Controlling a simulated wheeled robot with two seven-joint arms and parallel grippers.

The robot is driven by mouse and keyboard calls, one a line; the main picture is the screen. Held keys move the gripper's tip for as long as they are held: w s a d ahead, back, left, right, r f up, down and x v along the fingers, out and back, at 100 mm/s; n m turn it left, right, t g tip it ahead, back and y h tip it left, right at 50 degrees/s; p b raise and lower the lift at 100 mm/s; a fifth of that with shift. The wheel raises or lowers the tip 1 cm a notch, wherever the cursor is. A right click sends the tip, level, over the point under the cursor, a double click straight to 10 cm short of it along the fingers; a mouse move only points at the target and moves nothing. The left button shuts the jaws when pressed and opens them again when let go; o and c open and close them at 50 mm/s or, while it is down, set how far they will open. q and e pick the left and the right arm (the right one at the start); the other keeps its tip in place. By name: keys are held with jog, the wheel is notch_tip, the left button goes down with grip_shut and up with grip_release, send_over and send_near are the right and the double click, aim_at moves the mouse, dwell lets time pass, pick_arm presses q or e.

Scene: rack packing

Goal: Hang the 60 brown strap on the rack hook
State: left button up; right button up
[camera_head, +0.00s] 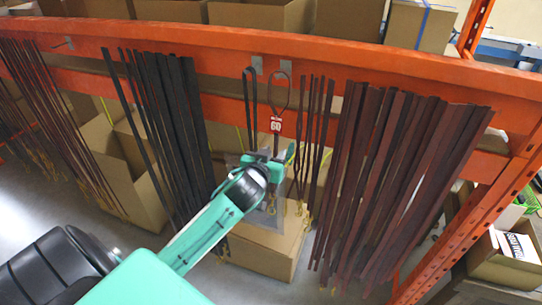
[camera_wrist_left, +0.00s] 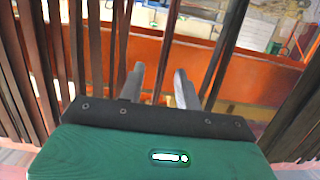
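The strap with the red 60 tag (camera_head: 276,124) hangs upright in the middle of the head view. Its dark loop (camera_head: 281,90) is just below a grey hook plate (camera_head: 286,66) on the orange rack beam; I cannot tell whether the loop is around the hook. My left gripper (camera_head: 268,160) is just below the tag, at the strap, and hides part of it. In the left wrist view the two grey fingers (camera_wrist_left: 160,78) stand apart. A thin brown strap (camera_wrist_left: 165,45) passes between them in that picture, without visible pinching. My right gripper is not in view.
Black straps (camera_head: 165,110) hang left of the gripper and wide brown straps (camera_head: 395,170) hang close on its right. Another grey hook plate (camera_head: 257,64) carries a black loop. Cardboard boxes (camera_head: 265,250) stand below. An orange upright (camera_head: 485,225) bounds the right.

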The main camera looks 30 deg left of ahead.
pick_arm(q)
jog(key=shift+s+d+b, duration=0.15)
jog(key=shift+s+b, duration=0.15)
jog(key=shift+s, duration=0.25)
jog(key=v, duration=1.2)
jog(key=shift+s+r, duration=0.3)
jog(key=shift+s, duration=0.05)
